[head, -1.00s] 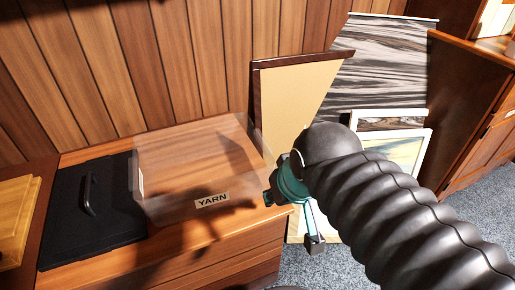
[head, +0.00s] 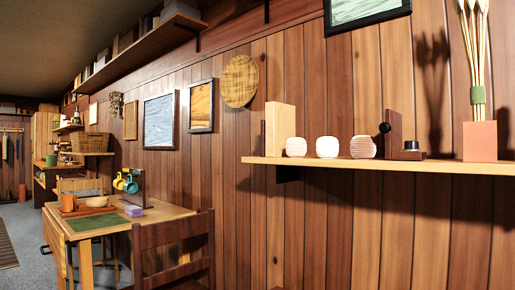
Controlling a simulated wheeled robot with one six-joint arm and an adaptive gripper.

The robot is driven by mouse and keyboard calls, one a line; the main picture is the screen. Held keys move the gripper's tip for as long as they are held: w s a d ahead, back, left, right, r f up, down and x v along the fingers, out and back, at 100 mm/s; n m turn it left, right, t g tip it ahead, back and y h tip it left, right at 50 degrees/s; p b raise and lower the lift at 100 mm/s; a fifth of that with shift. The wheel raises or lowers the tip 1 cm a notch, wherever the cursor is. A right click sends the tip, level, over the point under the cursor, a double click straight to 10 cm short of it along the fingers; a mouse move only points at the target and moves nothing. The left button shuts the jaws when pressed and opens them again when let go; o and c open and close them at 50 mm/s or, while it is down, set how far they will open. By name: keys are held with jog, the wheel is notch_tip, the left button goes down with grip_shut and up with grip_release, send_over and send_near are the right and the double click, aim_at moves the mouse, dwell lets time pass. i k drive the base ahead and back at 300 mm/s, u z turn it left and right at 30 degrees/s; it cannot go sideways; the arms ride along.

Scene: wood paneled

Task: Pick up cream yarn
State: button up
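Three small rounded balls that look like yarn sit in a row on a wooden wall shelf (head: 400,164) at the right of the head view. The left ball (head: 296,147) and the middle ball (head: 327,147) look whitish to cream. The right ball (head: 363,147) looks pinkish with ridges. I cannot tell for sure which one is the cream yarn. My gripper is not in view.
Left of the balls stands a wooden bookend (head: 280,130); to the right are a dark bookend (head: 394,135) and a vase (head: 480,141) with tall stems. Below left are a wooden table (head: 165,214) with small items and a chair (head: 175,238).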

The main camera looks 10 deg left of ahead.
aim_at(327, 147)
jog(key=u, duration=0.7)
jog(key=k, duration=0.4)
jog(key=u, duration=1.45)
jog(key=i, duration=0.8)
jog(key=z, duration=0.9)
jog(key=i, duration=0.55)
jog(key=z, duration=0.55)
